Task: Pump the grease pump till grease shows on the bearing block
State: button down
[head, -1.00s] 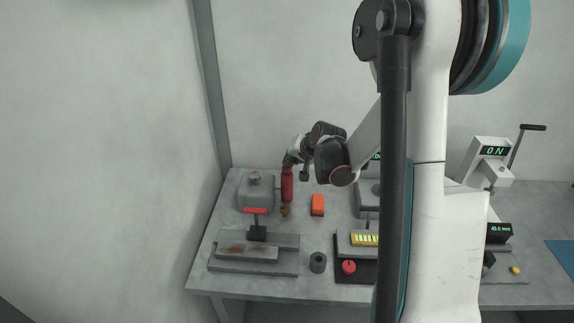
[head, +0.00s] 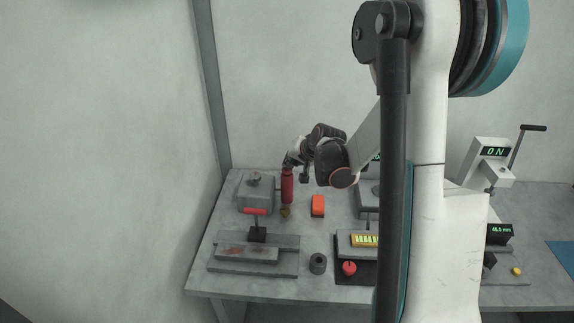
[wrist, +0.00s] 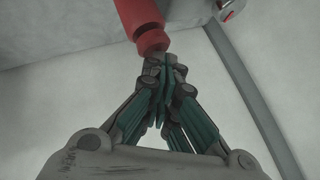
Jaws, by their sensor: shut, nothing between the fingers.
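A red upright cylinder, which looks like the grease pump (head: 287,188), stands at the back left of the table, with a small brass-coloured piece at its foot. A grey block with a round knob on top, perhaps the bearing block (head: 250,196), stands just left of it. I cannot make out grease on it. My gripper (head: 288,165) is at the top of the red cylinder. In the wrist view my gripper (wrist: 165,65) is shut and empty, its fingertips close to the narrow end of the red cylinder (wrist: 140,22). I cannot tell whether they touch.
In front are a red-handled tool (head: 256,212) on a grey plate, a dark ring (head: 318,263) and a red knob (head: 349,268). My arm hides the table's middle. The wall is close on the left.

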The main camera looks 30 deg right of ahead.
jog(key=shift+r+p, duration=0.9)
jog(key=shift+r, duration=0.65)
notch_tip(320, 180, up, 5)
jog(key=p, duration=0.3)
dwell(0.3)
